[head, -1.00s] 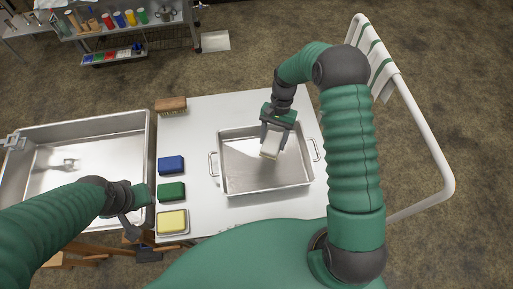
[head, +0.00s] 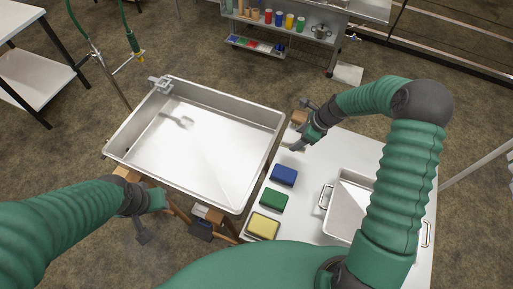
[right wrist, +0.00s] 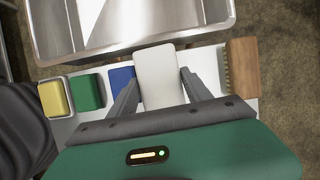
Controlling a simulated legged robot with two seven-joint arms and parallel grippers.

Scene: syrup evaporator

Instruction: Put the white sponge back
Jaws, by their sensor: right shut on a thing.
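My right gripper (head: 300,146) is shut on the white sponge (right wrist: 157,76), which lies between its two fingers in the right wrist view. In the head view the sponge is a pale edge (head: 291,148) partly hidden by the gripper. It is over the left edge of the white table, beyond the blue sponge (head: 284,175) and near the wooden brush (head: 299,117). I cannot tell whether it touches the table. A green sponge (head: 273,200) and a yellow sponge (head: 264,225) continue the row. My left gripper (head: 142,228) hangs near the large pan's front edge; its jaw opening is unclear.
The large steel pan (head: 265,150) stands left of the white table (head: 310,205). A smaller steel tray with handles (head: 348,205) sits at the table's right. In the right wrist view, the wooden brush (right wrist: 243,68) is close to the right of the held sponge.

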